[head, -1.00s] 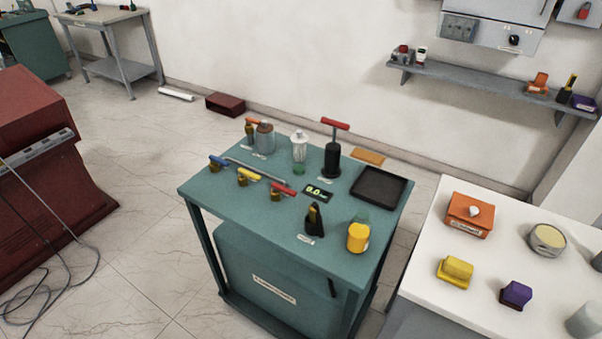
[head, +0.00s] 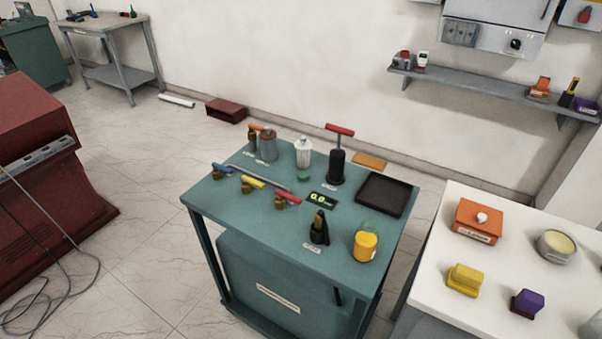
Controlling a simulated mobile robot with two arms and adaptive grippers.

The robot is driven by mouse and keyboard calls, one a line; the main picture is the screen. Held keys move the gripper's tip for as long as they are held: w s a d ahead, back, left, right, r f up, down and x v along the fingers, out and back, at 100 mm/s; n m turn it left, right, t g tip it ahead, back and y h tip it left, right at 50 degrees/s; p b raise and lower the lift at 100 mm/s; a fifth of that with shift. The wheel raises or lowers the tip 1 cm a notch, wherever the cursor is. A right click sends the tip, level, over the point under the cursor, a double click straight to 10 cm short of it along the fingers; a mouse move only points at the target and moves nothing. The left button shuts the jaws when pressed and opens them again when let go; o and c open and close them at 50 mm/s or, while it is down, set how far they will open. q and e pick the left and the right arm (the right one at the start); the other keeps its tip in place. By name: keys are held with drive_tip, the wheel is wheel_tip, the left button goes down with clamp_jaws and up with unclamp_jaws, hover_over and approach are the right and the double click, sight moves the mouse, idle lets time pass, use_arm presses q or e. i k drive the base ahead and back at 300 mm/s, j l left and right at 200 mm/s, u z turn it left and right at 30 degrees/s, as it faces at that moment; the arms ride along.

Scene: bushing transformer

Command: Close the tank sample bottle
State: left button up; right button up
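Neither of my grippers is in view. A teal cart (head: 275,230) stands in the middle and carries several small items. A clear and white bottle-like vessel (head: 303,152) stands upright near its back, with a small green piece (head: 303,176) just in front of it. A yellow jar (head: 365,246) with a translucent greenish top stands near the front right corner. I cannot tell which of these is the tank sample bottle, or whether either is open; the labels are too small to read.
The cart also holds a black hand pump (head: 337,166) with a red handle, a black tray (head: 385,195), a small display (head: 322,200) and coloured valve handles (head: 252,182). A white table (head: 490,250) stands close at right. A dark red tank (head: 45,180) is at left. Open floor lies between.

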sight(366, 238)
drive_tip(key=i+j, duration=0.2)
drive_tip(key=j, duration=0.15)
drive_tip(key=i+j+z, duration=0.15)
drive_tip(key=j, duration=0.25)
drive_tip(key=i+j, duration=0.3)
drive_tip(key=i+j+z, duration=0.1)
drive_tip(key=j, duration=0.35)
drive_tip(key=i, duration=0.1)
